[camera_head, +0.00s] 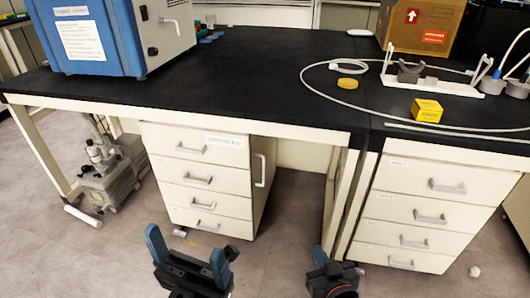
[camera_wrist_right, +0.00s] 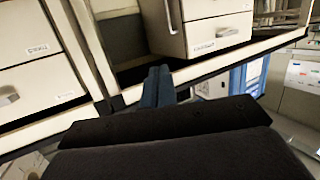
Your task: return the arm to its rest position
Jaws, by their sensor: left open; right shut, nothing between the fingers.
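My left gripper (camera_head: 188,258) is low in front of the bench in the head view. Its two blue fingers stand apart with nothing between them. My right gripper (camera_head: 322,258) is to the right of it, also low and in front of the bench, with its blue fingers together. In the right wrist view the closed fingers (camera_wrist_right: 158,88) point toward the bench and drawers, and nothing is held. Most of both arms is out of view.
The black bench top (camera_head: 250,85) holds a blue and white freeze dryer (camera_head: 90,40), a cardboard box (camera_head: 425,28), a yellow box (camera_head: 426,110) and a white rack (camera_head: 430,80). Drawer units (camera_head: 200,180) stand below, with a pump (camera_head: 110,175) on the floor.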

